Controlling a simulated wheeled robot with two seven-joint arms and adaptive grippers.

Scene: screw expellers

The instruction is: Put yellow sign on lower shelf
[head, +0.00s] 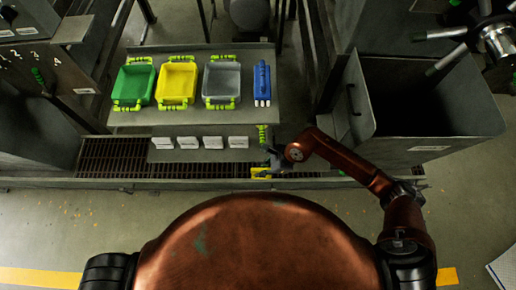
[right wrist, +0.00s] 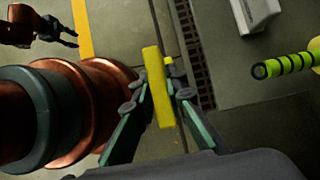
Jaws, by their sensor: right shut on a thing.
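The yellow sign (head: 261,172) is in my right gripper (head: 268,160), low in front of the lower shelf (head: 203,155) in the head view. In the right wrist view, the sign (right wrist: 157,88) stands out as a narrow yellow bar between the two fingers of my right gripper (right wrist: 157,107), which is shut on it. The lower shelf bears several white blocks (head: 187,142) in a row; its right end is near the gripper. My left gripper (right wrist: 62,30) shows small at the top left of the right wrist view; its jaw state is unclear.
The upper shelf (head: 240,117) holds a green bin (head: 134,84), a yellow bin (head: 177,83), a grey bin (head: 221,82) and a blue object (head: 262,82). A lime-green striped handle (head: 262,133) hangs near the gripper. A large open metal box (head: 425,95) stands at right.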

